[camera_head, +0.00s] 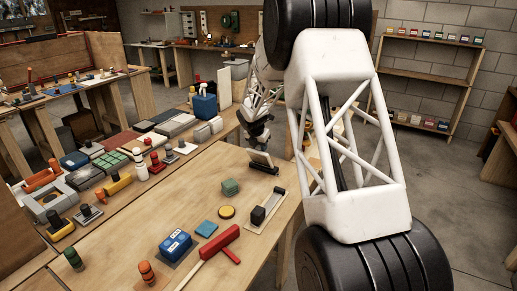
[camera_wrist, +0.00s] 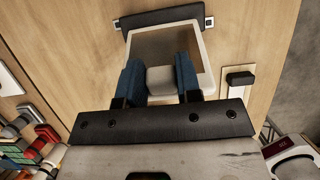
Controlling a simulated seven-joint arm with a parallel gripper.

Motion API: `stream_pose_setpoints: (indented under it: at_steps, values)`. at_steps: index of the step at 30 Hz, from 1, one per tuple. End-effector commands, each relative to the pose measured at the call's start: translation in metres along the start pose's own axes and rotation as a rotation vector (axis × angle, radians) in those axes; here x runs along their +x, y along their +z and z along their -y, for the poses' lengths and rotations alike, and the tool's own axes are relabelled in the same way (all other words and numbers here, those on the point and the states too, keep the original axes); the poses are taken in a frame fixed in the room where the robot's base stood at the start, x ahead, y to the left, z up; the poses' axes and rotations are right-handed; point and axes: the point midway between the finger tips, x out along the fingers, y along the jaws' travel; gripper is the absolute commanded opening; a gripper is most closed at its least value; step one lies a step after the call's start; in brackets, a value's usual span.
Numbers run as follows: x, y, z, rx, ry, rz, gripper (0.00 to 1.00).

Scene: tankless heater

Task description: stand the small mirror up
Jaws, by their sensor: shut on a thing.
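The small mirror (camera_wrist: 165,45) has a pale frame and a brownish reflecting face in the wrist view. A dark bar (camera_wrist: 158,17) runs along its far edge. In the head view the mirror (camera_head: 262,158) leans at a slant over a dark base (camera_head: 263,168) on the table. My gripper (camera_wrist: 160,78) is at the mirror's near edge, with its blue fingers shut on a pale grey block there, which looks like the mirror's tab. The fingers hide part of the frame. In the head view my gripper (camera_head: 258,142) is just above the mirror, its fingertips unclear.
A tray with a black block (camera_head: 259,214) lies close to the mirror. Bare wood surrounds the mirror.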

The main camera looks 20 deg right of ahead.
Motion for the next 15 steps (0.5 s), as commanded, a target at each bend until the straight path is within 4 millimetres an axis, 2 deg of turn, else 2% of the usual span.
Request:
stream_pose_setpoints:
  at_steps: [15]
  values:
    - [0.009,0.03,0.0,0.001,0.001,-0.247,0.0]
